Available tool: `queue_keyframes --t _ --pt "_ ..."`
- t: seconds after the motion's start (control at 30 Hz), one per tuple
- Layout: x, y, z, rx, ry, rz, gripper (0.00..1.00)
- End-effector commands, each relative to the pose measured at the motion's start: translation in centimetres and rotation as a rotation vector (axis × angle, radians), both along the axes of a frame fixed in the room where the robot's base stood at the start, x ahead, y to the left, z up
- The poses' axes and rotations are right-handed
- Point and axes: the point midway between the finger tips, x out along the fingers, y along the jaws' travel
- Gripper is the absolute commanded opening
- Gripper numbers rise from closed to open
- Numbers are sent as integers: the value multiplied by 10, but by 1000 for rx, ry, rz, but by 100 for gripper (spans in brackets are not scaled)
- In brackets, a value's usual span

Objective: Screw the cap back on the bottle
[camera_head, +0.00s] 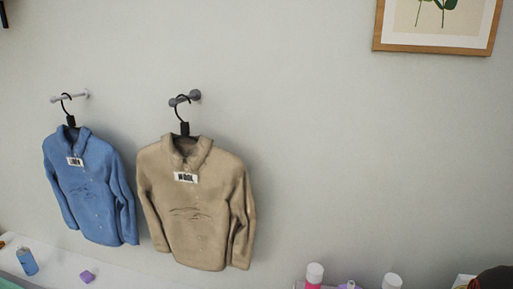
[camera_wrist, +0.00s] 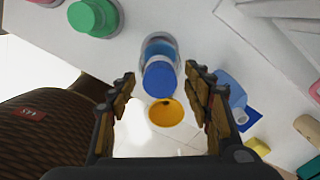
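In the wrist view a blue bottle-like thing (camera_wrist: 159,76) with a round blue top stands near the edge of a white surface, seen from above. My gripper (camera_wrist: 161,78) is open, with one finger on each side of it and a gap on both sides. An orange round disc (camera_wrist: 166,113) with a small dark mark shows just below it, between the fingers; I cannot tell its height or whether it is the loose cap. A green round-topped container (camera_wrist: 93,17) stands at the upper left. My gripper is not visible in the head view.
A light blue item (camera_wrist: 230,90) lies right of the fingers, near a yellow piece (camera_wrist: 257,146). A brown ribbed thing (camera_wrist: 40,135) with a red tag fills the left. In the head view, a blue shirt (camera_head: 95,190) and a beige shirt (camera_head: 195,215) hang on the wall.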

Motion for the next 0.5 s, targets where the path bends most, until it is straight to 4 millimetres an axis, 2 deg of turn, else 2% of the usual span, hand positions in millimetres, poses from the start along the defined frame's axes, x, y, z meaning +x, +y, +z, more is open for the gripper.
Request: queue_keyframes --t 0.3,0.5 --pt "0 0 0 0 0 13 48" --pt "0 0 0 0 0 218 48"
